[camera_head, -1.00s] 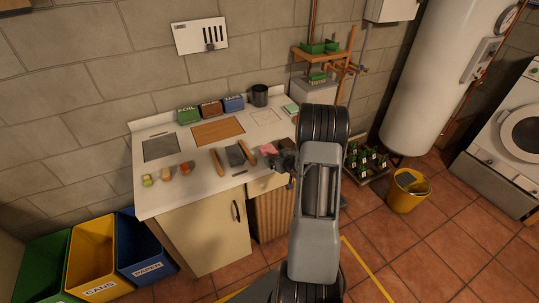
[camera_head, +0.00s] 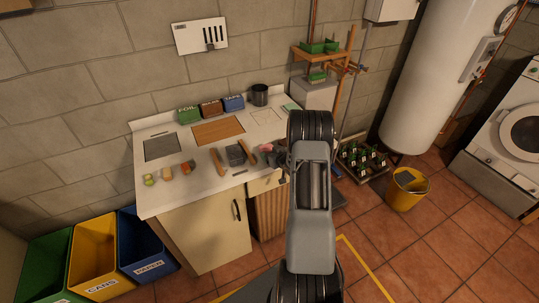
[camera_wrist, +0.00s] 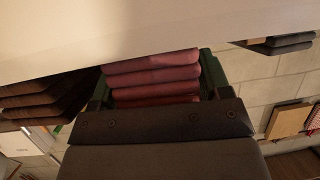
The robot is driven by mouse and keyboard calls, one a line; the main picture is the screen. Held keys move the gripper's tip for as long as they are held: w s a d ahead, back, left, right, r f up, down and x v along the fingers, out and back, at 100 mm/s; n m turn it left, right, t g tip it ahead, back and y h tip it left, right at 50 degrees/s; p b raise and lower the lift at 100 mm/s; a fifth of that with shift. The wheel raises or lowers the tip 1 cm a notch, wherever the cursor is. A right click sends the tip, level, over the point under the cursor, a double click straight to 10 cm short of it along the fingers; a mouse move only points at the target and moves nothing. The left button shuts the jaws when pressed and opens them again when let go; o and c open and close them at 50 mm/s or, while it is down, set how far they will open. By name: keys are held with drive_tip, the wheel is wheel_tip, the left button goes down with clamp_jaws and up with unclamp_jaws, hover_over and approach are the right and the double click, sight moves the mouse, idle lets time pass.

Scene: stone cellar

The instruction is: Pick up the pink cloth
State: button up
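The pink cloth (camera_head: 267,148) lies near the worktop's front right edge, partly hidden by my arm. In the wrist view it is a pinkish-red folded stack (camera_wrist: 150,78) in front of my gripper (camera_wrist: 155,95). In the head view my gripper is beside the cloth, mostly hidden by my forearm. Whether it is touching the cloth or gripping it is unclear.
A dark grey cloth (camera_head: 236,155) lies left of the pink one, with wooden strips beside them. A brown folded stack (camera_wrist: 45,98) is close by in the wrist view. The pale worktop (camera_head: 190,207) also holds labelled bins (camera_head: 188,115) and a dark pot (camera_head: 259,95).

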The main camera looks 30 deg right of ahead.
drive_tip(key=c, duration=0.5)
drive_tip(key=shift+r, duration=0.1)
